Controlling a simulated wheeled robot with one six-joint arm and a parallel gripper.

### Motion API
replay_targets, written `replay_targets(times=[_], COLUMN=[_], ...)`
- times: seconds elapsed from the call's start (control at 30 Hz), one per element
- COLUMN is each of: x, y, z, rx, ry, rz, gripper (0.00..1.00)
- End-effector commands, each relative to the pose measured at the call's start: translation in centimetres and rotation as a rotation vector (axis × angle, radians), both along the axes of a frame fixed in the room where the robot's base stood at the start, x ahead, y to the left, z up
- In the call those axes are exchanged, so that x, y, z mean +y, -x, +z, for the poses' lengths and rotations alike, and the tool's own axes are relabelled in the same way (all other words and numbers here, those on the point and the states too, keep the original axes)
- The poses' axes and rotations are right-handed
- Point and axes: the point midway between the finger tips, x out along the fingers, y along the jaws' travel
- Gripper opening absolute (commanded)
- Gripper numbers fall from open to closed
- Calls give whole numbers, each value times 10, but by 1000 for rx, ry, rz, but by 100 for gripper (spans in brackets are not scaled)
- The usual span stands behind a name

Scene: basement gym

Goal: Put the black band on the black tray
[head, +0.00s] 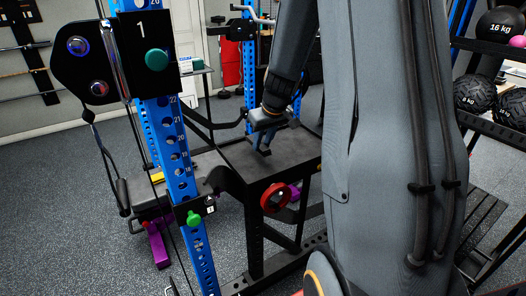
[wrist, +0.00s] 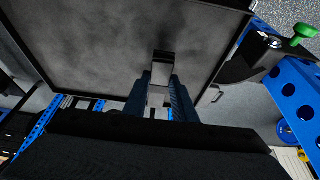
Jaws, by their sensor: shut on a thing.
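My gripper (head: 264,140) is over the black tray (head: 292,160), pointing down at it. In the wrist view the tray (wrist: 90,45) is a wide, dark grey surface with a thin black rim. The two blue-black fingers of my gripper (wrist: 161,85) are shut on the black band (wrist: 163,62), a small dark piece that sticks out past the fingertips. The band shows against the tray's surface. I cannot tell whether it touches the tray. In the head view the band is too small and dark to make out clearly.
A blue rack upright (head: 178,150) with a green knob (head: 194,218) stands left of the tray. A red ring (head: 275,197) is below the tray's front. Weight balls (head: 474,93) sit on a rack at the right. The floor at the lower left is clear.

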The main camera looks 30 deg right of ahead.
Motion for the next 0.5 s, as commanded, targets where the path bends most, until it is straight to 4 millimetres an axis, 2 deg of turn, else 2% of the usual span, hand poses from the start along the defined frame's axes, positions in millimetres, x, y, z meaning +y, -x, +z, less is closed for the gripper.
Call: replay_targets(times=[0.2,0.5], x=[0,0], y=[1,0], z=[-30,-36], rx=[3,1], ry=[-2,1], rz=[-1,0], gripper=[2,2])
